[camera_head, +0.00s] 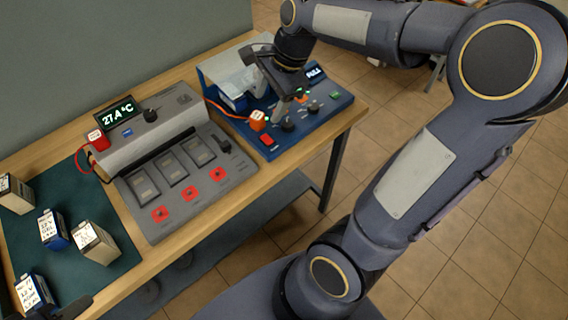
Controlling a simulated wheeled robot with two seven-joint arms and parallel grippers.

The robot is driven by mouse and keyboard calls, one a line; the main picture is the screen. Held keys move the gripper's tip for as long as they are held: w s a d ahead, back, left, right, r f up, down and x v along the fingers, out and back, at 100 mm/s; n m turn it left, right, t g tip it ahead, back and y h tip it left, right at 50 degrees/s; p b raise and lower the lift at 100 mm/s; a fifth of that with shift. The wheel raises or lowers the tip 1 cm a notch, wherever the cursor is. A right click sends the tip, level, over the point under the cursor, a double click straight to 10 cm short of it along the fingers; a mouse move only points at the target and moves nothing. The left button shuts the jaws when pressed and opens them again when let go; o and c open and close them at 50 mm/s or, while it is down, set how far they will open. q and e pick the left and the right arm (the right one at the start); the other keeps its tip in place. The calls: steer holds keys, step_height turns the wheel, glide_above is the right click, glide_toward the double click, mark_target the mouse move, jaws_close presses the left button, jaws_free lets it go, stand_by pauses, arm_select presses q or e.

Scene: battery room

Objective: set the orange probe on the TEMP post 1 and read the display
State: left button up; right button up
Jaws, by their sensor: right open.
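The orange probe (258,120) stands on the left part of the blue charger-like unit (330,104), with an orange cable running back to the left. My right gripper (287,104) is open above that unit, just right of the probe and apart from it. The unit's small display (315,74) seems to read "FULL". A second display (121,115) on the grey tester (150,150) reads about 27.4 °C. The label TEMP and post 1 cannot be made out. Only a dark tip of my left gripper (72,308) shows at the bottom left edge; its jaws cannot be judged.
A red probe (98,139) with a cable sits at the tester's left end. Several labelled batteries (95,242) stand on the green mat (125,262). The tester has empty bays and red buttons (189,192). My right arm covers much of the right side; tiled floor lies beyond the table.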

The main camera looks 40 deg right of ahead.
steer(key=s+a+f+n+t, duration=0.1)
steer(key=s+a+n, duration=0.3)
steer(key=s+n, duration=0.4)
steer(key=s+a+f+n+t, duration=0.1)
steer(key=s+a+n, duration=0.3)
steer(key=s+n, duration=0.4)
steer(key=shift+s+n+t+y, duration=0.25)
steer(key=shift+n+t+y, duration=0.15)
steer(key=shift+n+t, duration=0.15)
stand_by(2.8)
